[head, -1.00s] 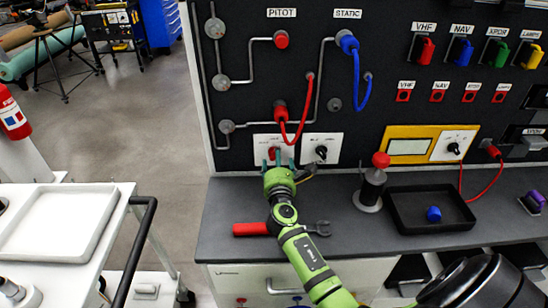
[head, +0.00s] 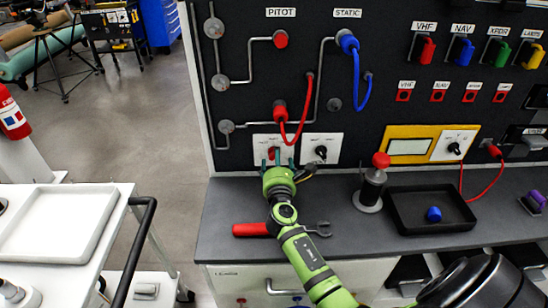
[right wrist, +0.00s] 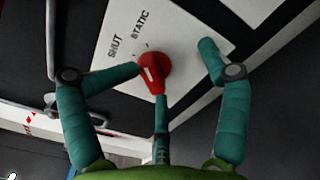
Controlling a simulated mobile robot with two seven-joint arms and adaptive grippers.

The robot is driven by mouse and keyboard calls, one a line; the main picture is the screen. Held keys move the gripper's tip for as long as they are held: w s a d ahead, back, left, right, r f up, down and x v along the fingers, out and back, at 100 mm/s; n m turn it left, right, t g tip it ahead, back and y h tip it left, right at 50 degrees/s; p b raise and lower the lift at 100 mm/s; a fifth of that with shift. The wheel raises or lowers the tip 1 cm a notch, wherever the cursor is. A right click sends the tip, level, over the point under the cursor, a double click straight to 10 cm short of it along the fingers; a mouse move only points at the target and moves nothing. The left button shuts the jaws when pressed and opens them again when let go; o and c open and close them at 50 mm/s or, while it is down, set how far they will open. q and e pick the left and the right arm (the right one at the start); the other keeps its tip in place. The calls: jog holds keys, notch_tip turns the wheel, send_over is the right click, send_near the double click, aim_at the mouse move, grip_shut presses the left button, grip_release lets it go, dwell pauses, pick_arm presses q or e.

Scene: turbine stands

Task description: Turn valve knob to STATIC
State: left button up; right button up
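The red valve knob (right wrist: 153,72) sits on a white plate (right wrist: 190,45) with the words SHUT and STATIC beside it. It also shows in the head view (head: 273,153), partly hidden by my fingers. My right gripper (head: 279,159) has teal fingers and is at the knob; in the right wrist view (right wrist: 171,62) its fingers are spread around it. One finger is close to the knob's left side, one is just below it, and the third stands clear to the right. Contact is unclear. Which label the knob's white mark points at is hard to tell. My left gripper is not in view.
A second white plate with a black knob (head: 321,153) is just to the right. A red hose (head: 302,118) hangs above. On the bench lie a red-handled tool (head: 252,230), a red-topped cylinder (head: 371,190) and a black tray (head: 398,222). A white cart (head: 105,260) stands at left.

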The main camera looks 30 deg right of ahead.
jog(key=p+v, duration=0.1)
jog(key=v, duration=0.4)
dwell(0.3)
jog(key=shift+f, duration=0.1)
dwell(0.4)
